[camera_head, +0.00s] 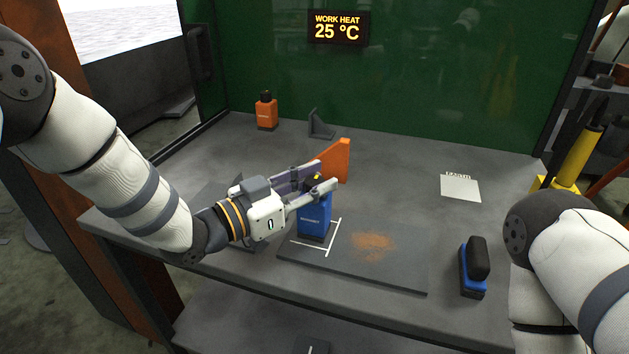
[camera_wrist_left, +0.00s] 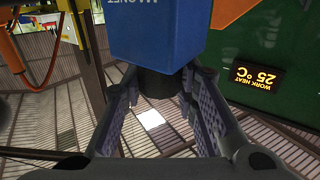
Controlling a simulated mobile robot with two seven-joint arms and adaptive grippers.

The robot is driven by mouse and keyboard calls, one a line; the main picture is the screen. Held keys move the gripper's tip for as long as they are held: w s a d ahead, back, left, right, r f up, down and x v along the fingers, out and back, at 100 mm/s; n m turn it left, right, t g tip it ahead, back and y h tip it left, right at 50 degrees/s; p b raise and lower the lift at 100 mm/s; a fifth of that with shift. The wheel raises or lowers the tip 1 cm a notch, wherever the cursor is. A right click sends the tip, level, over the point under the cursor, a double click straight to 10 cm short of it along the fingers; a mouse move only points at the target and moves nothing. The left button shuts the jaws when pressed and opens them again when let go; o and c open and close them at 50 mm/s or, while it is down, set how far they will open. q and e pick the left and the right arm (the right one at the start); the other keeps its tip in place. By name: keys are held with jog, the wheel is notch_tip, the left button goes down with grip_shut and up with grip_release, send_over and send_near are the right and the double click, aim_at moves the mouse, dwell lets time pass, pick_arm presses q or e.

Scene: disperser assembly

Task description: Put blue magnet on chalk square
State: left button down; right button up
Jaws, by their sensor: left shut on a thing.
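The blue magnet (camera_head: 314,214) is an upright blue block with a dark base and a dark top. It stands over the white chalk square (camera_head: 332,238), whose right and front lines show beside it; I cannot tell whether its base touches the plate. My left gripper (camera_head: 326,180) is shut on the magnet's dark upper part. The left wrist view shows the blue body (camera_wrist_left: 158,35) with its dark neck between the fingers (camera_wrist_left: 160,90). My right gripper is out of view; only part of the right arm shows at the lower right.
The dark plate (camera_head: 395,277) bears rust-coloured powder. An orange wedge (camera_head: 337,160) stands just behind the magnet. A blue-black brush (camera_head: 474,267) and white card (camera_head: 460,188) lie right.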

pick_arm(q)
jog(key=shift+r, duration=0.15)
jog(key=c, duration=1.3)
grip_release()
jog(key=shift+a+r, duration=0.1)
jog(key=v, duration=1.2)
jog(key=shift+p, duration=0.4)
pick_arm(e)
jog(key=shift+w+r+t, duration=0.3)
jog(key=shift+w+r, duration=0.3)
